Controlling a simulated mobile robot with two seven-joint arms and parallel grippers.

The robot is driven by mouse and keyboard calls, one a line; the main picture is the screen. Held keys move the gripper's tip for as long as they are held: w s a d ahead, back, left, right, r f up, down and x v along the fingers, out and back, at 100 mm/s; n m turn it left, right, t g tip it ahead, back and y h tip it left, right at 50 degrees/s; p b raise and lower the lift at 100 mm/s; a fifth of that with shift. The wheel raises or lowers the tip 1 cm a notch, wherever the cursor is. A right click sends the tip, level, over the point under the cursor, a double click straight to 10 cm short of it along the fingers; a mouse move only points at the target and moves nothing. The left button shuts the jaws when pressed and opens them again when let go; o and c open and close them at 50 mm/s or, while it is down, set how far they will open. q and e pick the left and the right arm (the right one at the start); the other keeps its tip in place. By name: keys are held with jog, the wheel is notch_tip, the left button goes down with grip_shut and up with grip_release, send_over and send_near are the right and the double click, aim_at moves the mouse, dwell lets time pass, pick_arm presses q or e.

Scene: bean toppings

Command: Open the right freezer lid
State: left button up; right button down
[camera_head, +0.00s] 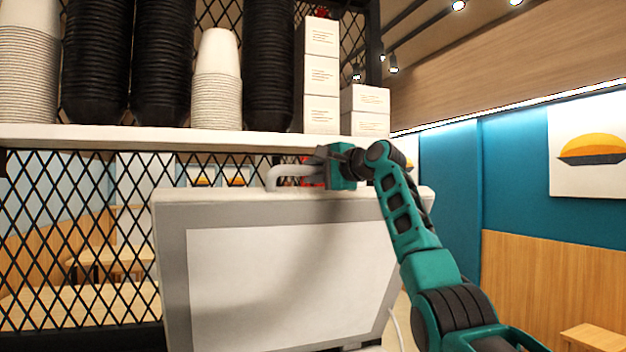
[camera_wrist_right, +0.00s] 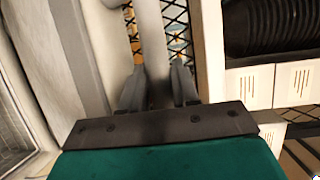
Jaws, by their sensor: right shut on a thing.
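The freezer lid (camera_head: 290,280) stands raised and tilted in the head view, its pale inner panel with a grey border facing me. A light handle (camera_head: 285,172) sits at its top edge. My right gripper (camera_head: 318,168) is at that top edge, shut on the handle. In the right wrist view the handle (camera_wrist_right: 152,45) runs between the two fingers (camera_wrist_right: 158,88), and the lid (camera_wrist_right: 62,60) is at the left. The freezer's body is mostly out of view. My left gripper is not in view.
A white shelf (camera_head: 200,139) runs just above the lid and my gripper. It carries stacked black bowls (camera_head: 162,60), white cups (camera_head: 216,70) and white boxes (camera_head: 321,75). A black mesh screen (camera_head: 60,240) stands behind. The space at the right is open.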

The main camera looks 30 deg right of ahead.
jog(key=shift+w, duration=0.15)
jog(key=c, duration=0.9)
grip_release()
jog(key=shift+s+d, duration=0.1)
jog(key=shift+s, duration=0.15)
jog(key=shift+s+d+r+b, duration=0.25)
jog(key=shift+s+b, duration=0.4)
jog(key=shift+s, duration=1.4)
jog(key=shift+s+d+r+b, duration=0.1)
jog(key=shift+s+d+b, duration=0.4)
jog(key=shift+s, duration=1.55)
jog(key=shift+s+d+r+b, duration=0.2)
jog(key=shift+s+b, duration=0.55)
jog(key=shift+s, duration=1.3)
